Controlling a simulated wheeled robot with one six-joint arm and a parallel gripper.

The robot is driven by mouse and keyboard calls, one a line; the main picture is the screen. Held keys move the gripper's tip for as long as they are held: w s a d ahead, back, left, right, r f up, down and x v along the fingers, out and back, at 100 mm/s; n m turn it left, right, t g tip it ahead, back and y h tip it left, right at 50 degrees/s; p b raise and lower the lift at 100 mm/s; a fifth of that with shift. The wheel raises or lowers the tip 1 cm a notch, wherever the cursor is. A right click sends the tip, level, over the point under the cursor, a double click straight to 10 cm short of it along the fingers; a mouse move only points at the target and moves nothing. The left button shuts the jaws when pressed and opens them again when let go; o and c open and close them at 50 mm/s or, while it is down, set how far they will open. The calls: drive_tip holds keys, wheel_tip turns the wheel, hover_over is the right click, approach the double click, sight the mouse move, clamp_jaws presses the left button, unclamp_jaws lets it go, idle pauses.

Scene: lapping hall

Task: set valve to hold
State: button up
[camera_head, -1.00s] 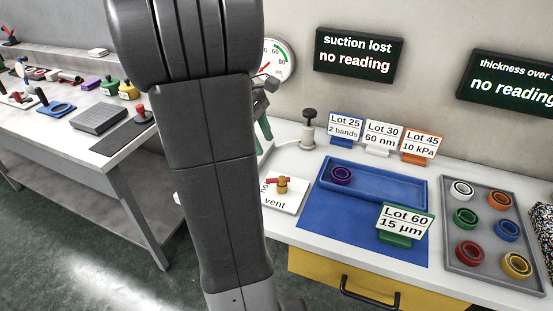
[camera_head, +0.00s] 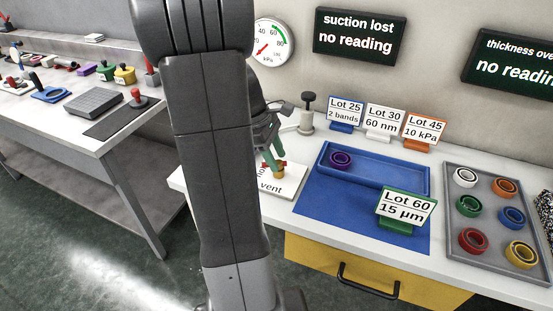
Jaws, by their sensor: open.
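The valve (camera_head: 280,174) has a brass-coloured body and a red handle. It stands on a white plate (camera_head: 288,186) on the bench, with the word "vent" showing at its front. My arm and gripper hide the plate's left part, including any "hold" mark. My gripper (camera_head: 273,164), with green fingers, is open and reaches down at the valve from behind my arm. Its fingertips are at the red handle; I cannot tell whether they touch it. The handle is partly covered, so its direction is unclear.
A round kPa gauge (camera_head: 270,43) and a screen (camera_head: 358,37) reading "suction lost, no reading" are on the wall. A black-knobbed post (camera_head: 307,117) stands behind the valve. A blue tray (camera_head: 400,184) and the Lot 60 sign (camera_head: 405,207) are to the right.

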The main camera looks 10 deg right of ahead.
drive_tip(key=shift+d+f, duration=0.15)
drive_tip(key=shift+f, duration=0.2)
drive_tip(key=shift+c, duration=0.5)
clamp_jaws()
drive_tip(key=shift+r+p, duration=0.15)
drive_tip(key=shift+p, duration=0.2)
drive_tip(key=m+p, duration=0.2)
drive_tip(key=shift+m+g, duration=0.4)
drive_tip(key=shift+d+m+g+y+p, duration=0.1)
drive_tip(key=shift+m+g+y+p, duration=0.4)
drive_tip(key=shift+m+p, duration=0.7)
drive_tip(key=c, duration=0.9)
unclamp_jaws()
drive_tip(key=shift+m, duration=0.3)
drive_tip(key=c, duration=0.9)
unclamp_jaws()
